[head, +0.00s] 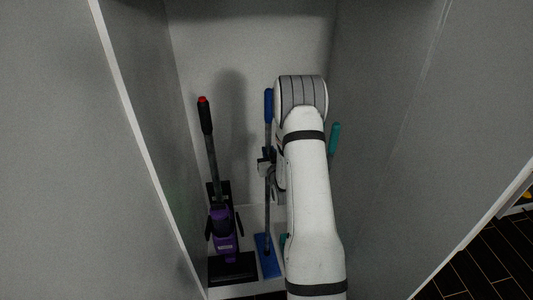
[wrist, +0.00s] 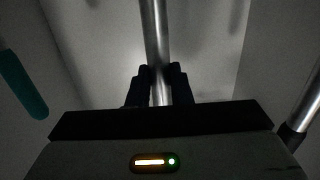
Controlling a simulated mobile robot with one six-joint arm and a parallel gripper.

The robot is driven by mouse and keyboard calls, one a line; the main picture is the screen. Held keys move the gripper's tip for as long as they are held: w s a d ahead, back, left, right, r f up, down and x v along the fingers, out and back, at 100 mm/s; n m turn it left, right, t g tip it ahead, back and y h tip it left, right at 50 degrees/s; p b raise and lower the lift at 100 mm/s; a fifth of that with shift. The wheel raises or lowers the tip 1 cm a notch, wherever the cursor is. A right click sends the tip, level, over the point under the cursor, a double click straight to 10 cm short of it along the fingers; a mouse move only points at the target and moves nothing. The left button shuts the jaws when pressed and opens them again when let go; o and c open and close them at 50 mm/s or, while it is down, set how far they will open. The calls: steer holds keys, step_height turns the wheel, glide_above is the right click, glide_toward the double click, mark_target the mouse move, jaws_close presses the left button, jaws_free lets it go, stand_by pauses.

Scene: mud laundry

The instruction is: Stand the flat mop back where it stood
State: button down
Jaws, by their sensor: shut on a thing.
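The flat mop has a blue grip (head: 268,106), a thin metal pole and a flat blue head (head: 268,257). It is upright inside a tall narrow cabinet, between a purple vacuum and a teal-handled tool. My gripper (head: 266,165) is shut on the mop's pole below the blue grip. In the wrist view the metal pole (wrist: 154,35) runs between the dark fingers (wrist: 160,85). The blue head appears at the cabinet floor; I cannot tell whether it touches it. My arm covers the space right of the mop.
The purple upright vacuum (head: 224,232) stands close left of the mop. The teal handle (head: 335,138) is to the right, its lower part mostly behind my arm; it also shows in the wrist view (wrist: 22,85). Grey cabinet walls (head: 385,110) close in both sides.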

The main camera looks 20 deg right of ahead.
stand_by(0.3)
steer(key=c, duration=1.2)
jaws_free()
steer(key=shift+c, duration=0.2)
steer(key=b+v, duration=0.1)
steer(key=v, duration=0.7)
steer(key=shift+w, duration=0.1)
